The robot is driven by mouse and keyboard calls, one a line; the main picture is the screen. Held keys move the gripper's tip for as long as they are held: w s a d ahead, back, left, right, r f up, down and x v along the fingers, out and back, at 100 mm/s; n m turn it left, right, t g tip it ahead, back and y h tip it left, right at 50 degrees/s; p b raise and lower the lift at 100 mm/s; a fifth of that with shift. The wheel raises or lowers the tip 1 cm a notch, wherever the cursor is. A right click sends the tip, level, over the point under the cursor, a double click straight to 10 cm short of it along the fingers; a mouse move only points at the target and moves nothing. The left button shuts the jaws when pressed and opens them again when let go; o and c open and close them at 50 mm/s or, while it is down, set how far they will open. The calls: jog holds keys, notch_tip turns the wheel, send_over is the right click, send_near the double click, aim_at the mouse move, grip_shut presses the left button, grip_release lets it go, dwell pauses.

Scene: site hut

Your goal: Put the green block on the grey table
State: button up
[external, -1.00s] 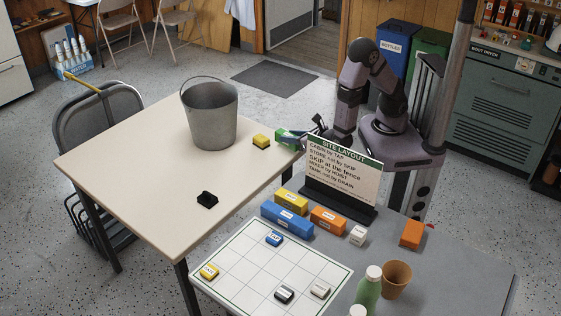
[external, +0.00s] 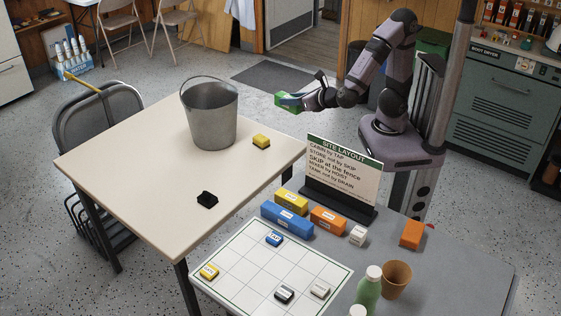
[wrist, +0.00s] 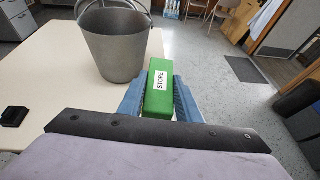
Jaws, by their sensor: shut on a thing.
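My gripper (external: 292,100) is shut on the green block (external: 286,100) and holds it raised in the air, near the right corner of the cream table. In the wrist view the green block (wrist: 158,90), with a white "STORE" label, sits between the two blue fingers (wrist: 158,98). The grey table (external: 460,262) stands at the front right, with a sign, blocks and a white grid board on it. My gripper is behind and above the grey table's sign, apart from that table.
The sign (external: 342,172) stands at the grey table's back edge. A green bottle (external: 367,290) and brown cup (external: 396,280) stand near its front. Bare grey surface shows at right.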

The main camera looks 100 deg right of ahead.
notch_tip(320, 180, up, 3)
jog(key=shift+f, duration=0.2)
jog(key=w+a+n+t+y, duration=0.2)
jog(key=w+a, duration=0.2)
jog(key=a, duration=0.7)
jog(key=w+a+n+t+y, duration=0.1)
jog(key=w+a+n+y, duration=0.3)
jog(key=a, duration=0.7)
jog(key=w+a+n+t+y, duration=0.15)
jog(key=w+a, duration=0.35)
jog(key=a, duration=0.6)
jog(key=s+a+n+y, duration=0.2)
jog(key=a+n+y, duration=0.1)
jog(key=a, duration=1.4)
jog(key=shift+t, duration=0.45)
jog(key=shift+w+d+f+p, duration=0.1)
jog(key=shift+f+p, duration=0.15)
jog(key=shift+f, duration=5.05)
jog(key=shift+d+f+p, duration=0.1)
jog(key=shift+f+p, duration=0.1)
jog(key=shift+f, duration=5.05)
jog(key=shift+f, duration=0.1)
